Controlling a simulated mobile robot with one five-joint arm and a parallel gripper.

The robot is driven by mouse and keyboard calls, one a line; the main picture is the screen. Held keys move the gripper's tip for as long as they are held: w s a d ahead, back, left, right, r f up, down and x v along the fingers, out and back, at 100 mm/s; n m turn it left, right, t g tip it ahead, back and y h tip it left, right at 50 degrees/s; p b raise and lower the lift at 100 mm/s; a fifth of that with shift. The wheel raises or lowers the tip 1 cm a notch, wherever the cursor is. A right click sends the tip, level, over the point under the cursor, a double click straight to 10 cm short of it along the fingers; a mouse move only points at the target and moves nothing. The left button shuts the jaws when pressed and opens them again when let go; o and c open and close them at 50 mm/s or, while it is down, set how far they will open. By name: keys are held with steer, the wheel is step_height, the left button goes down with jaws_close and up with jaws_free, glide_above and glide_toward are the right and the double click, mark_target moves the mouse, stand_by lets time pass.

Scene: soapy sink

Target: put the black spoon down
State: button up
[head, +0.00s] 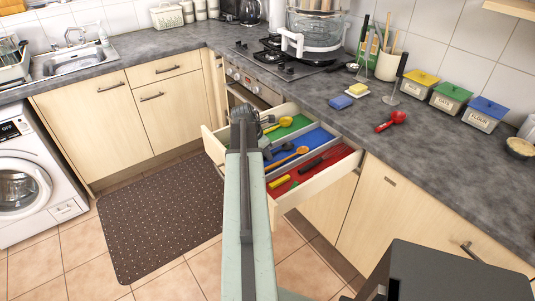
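An open drawer (313,187) under the counter has green, blue and red compartments. A dark utensil (282,149) lies in the blue compartment near a wooden spoon (286,159); I cannot tell whether it is the black spoon. Another black utensil (311,166) lies in the red compartment with yellow (279,182) and red pieces. A yellow spoon (279,124) lies in the green compartment. My gripper (244,115) is over the drawer's left side, its arm hiding part of the drawer. I cannot see its fingers clearly or whether it holds anything.
The counter above the drawer holds a red scoop (391,121), a sponge (341,102), a butter dish (359,90) and several lidded canisters (447,97). The hob (277,62) is behind. A dark mat (160,222) lies on the floor at left.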

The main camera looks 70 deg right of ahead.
steer(key=shift+o, duration=0.9)
steer(key=shift+r+p, duration=0.55)
steer(key=p+v, duration=1)
steer(key=v, duration=0.1)
steer(key=shift+w+a+r, duration=0.1)
